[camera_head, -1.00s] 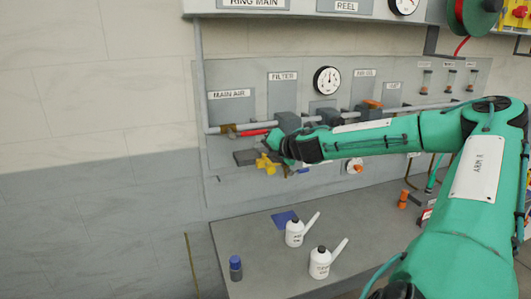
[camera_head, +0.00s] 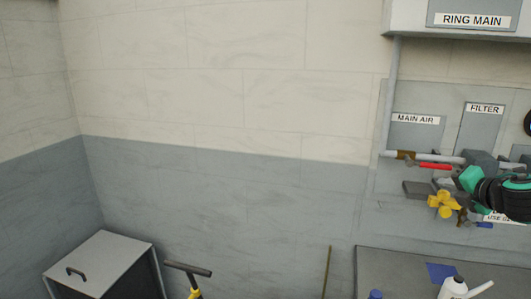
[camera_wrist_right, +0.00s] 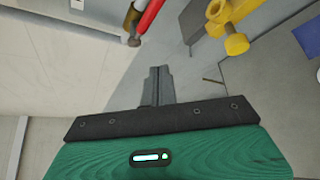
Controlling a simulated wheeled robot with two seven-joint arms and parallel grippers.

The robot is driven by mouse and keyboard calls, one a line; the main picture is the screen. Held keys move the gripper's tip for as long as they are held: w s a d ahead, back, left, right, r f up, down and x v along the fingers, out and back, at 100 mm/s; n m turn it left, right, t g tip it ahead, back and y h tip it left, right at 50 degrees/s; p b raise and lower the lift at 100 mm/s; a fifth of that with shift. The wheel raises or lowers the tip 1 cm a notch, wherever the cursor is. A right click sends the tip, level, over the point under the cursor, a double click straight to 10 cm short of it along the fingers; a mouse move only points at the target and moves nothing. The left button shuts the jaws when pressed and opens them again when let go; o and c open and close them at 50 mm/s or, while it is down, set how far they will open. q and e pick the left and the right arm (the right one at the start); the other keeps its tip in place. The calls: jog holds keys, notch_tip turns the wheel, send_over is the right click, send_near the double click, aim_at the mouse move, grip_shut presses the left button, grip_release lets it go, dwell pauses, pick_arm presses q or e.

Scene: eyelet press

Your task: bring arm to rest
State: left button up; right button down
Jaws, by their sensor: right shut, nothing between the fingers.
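My right gripper (camera_head: 452,183) is at the right edge of the head view, in front of the wall panel, with its arm cut off by the frame. In the right wrist view my right gripper (camera_wrist_right: 158,82) has its grey fingers together with nothing between them. The red lever (camera_head: 435,166) under the MAIN AIR plate and the yellow knob (camera_head: 443,204) are close by in the picture. In the wrist view the red lever (camera_wrist_right: 150,18) and yellow knob (camera_wrist_right: 232,28) lie beyond the fingertips, apart from them. My left gripper is not in view.
The bench (camera_head: 380,262) is at lower right, with a white bottle (camera_head: 452,288), a blue cap (camera_head: 376,294) and a blue patch (camera_head: 440,272). A grey cabinet (camera_head: 100,260) and a yellow-and-black handle (camera_head: 188,270) stand at lower left.

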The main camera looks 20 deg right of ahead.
jog(key=s+a+f+m+g+y, duration=0.1)
jog(key=a+f+m, duration=0.3)
jog(key=a+f, duration=0.9)
jog(key=s+a+f+m+g+y, duration=0.15)
jog(key=a+f+m, duration=0.25)
jog(key=a+f, duration=0.9)
jog(key=s+a+f+m+g, duration=0.3)
jog(key=s+a+f+m, duration=0.1)
jog(key=s, duration=0.4)
jog(key=s+a+f+m+g, duration=0.2)
jog(key=s+a+f+m, duration=0.3)
jog(key=s, duration=0.3)
jog(key=s+a+f+m+g, duration=0.3)
jog(key=s+a+f+m, duration=0.1)
jog(key=s, duration=0.4)
notch_tip(320, 180, down, 31)
jog(key=s+g, duration=0.1)
jog(key=s, duration=0.1)
jog(key=s+d+f+g, duration=0.1)
jog(key=s+d+f, duration=0.2)
jog(key=s+f, duration=1.5)
jog(key=shift+s+f+h, duration=0.35)
jog(key=shift+f, duration=0.55)
jog(key=shift+s+d+g, duration=0.1)
jog(key=shift+d+g, duration=0.05)
jog(key=shift+g, duration=0.1)
